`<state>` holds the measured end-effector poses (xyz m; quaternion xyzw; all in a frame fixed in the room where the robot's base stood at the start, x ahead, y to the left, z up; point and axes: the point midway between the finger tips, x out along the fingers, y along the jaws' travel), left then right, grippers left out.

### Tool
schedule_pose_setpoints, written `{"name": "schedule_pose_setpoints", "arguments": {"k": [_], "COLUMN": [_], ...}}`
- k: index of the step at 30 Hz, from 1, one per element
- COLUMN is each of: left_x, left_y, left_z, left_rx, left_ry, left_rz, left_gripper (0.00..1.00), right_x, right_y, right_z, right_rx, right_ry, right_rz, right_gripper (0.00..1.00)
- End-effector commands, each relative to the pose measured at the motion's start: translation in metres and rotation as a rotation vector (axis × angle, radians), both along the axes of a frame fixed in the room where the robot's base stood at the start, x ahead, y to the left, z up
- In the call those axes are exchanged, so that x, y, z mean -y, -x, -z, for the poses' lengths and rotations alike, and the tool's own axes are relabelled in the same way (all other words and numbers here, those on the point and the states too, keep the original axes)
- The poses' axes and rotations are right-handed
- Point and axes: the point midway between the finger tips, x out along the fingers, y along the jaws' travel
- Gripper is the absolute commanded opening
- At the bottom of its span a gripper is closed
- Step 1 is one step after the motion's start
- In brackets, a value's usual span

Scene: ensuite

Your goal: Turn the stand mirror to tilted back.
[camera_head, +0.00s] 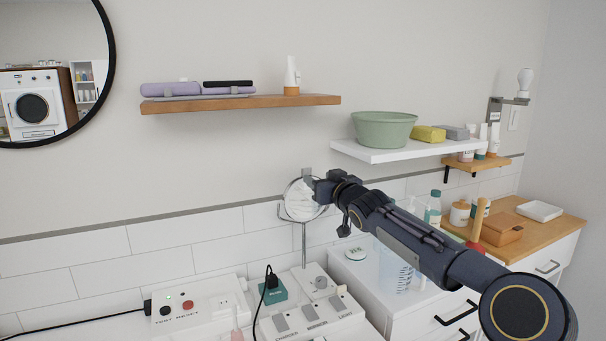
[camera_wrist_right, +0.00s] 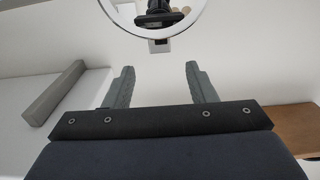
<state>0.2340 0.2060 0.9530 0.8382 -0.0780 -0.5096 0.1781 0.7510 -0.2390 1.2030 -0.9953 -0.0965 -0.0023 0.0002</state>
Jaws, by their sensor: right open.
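The stand mirror (camera_head: 299,203) is a small round mirror in a thin frame on a slim upright stem, standing against the tiled wall. Its upper right is partly hidden by my right gripper (camera_head: 311,180), which is at its top edge in the head view. In the right wrist view the mirror's rim and glass (camera_wrist_right: 187,25) show at the top, with a dark reflection in it. The right gripper's fingers (camera_wrist_right: 161,75) are spread, with nothing between them. The mirror lies beyond the fingertips; contact cannot be told. My left gripper is not in view.
A white control box with buttons (camera_head: 195,309) and a switch panel (camera_head: 312,318) sit on the counter below the mirror. A white shelf (camera_head: 375,153) with a green basin (camera_head: 384,129) is to the right. A wooden shelf (camera_head: 240,103) hangs above.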

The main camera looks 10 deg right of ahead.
Motion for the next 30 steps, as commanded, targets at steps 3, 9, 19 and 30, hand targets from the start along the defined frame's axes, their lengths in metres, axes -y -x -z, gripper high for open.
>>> {"name": "schedule_pose_setpoints", "arguments": {"k": [3,9,19,30], "left_x": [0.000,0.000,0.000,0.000], "left_y": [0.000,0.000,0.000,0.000], "left_z": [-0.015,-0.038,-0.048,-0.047], "left_rx": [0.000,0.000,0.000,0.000], "left_ry": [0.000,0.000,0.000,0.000], "left_rz": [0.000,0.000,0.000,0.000], "left_gripper": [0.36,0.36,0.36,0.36], "right_x": [-0.005,-0.011,-0.014,-0.013], "right_y": [-0.020,-0.049,-0.066,-0.066], "right_z": [-0.003,-0.004,0.000,0.001], "right_rx": [-0.004,-0.006,-0.005,-0.004], "right_ry": [-0.003,-0.003,0.001,0.001], "right_rz": [-0.001,-0.001,0.000,0.000], "right_gripper": [0.51,0.51,0.51,0.27]}}
